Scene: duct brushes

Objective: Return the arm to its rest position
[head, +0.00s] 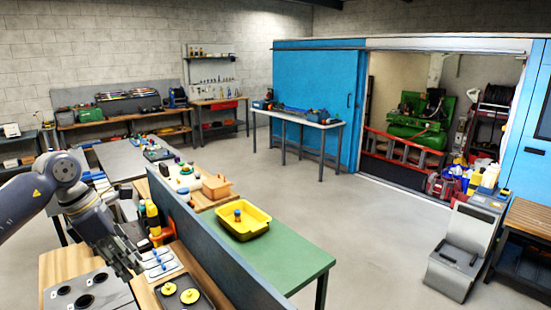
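My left arm (62,172) comes in from the left edge and bends down. Its gripper (128,268) hangs low over the near bench, between a grey panel with round dark holes (92,290) and a white tray with blue-marked items (160,262). I see no object held in it, but its fingers are small and dark, so I cannot tell how far apart they are. A dark tray with two round yellow pieces (182,292) lies right of the gripper. My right gripper is not in view.
An orange and yellow tool (155,222) stands close behind the gripper. A low grey divider (215,255) separates the near bench from a green-topped table (290,255) bearing a yellow bin (243,222). Open floor lies right of it, with a grey machine (465,250) beyond.

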